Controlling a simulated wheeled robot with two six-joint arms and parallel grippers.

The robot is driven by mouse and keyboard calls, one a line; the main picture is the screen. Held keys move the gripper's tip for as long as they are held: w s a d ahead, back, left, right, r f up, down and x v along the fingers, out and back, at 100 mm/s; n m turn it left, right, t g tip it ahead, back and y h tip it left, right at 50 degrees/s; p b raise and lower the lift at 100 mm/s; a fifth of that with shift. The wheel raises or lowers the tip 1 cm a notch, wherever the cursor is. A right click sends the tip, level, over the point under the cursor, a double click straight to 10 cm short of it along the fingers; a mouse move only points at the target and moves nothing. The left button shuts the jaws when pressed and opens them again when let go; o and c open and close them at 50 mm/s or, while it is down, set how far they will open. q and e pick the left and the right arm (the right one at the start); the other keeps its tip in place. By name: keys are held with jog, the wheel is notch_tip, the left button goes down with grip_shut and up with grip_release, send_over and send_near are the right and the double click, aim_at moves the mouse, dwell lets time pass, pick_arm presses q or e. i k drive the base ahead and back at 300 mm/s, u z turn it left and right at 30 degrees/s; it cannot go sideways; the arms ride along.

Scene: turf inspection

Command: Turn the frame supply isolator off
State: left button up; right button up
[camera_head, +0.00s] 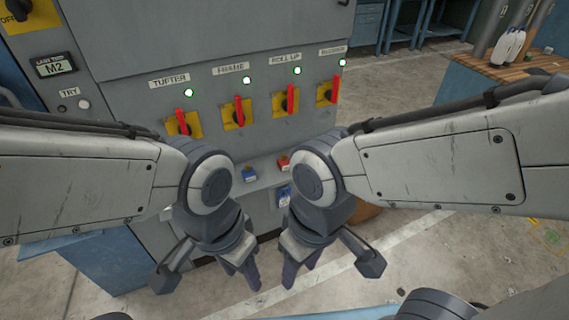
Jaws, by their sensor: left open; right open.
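The frame supply isolator (238,113) is a red handle on a yellow plate under the label FRAME (231,69), on a grey cabinet front. Its handle stands upright, and the green lamp (246,89) above it is lit. My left gripper (249,281) hangs below and in front of the panel, apart from the isolator, open and empty. My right gripper (296,272) hangs just to its right, also below the panel, open and empty.
Similar red-handled isolators sit beside it: TUFTER (183,124) left, ROLL UP (286,101) and another (328,91) right, all with lit green lamps. A shelf with padlock-like red and blue items (284,162) is below. A wooden-topped bench (490,75) stands right.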

aim_at(239, 117)
jog(key=u, duration=1.1)
jog(key=i, duration=0.35)
jog(key=z, duration=1.05)
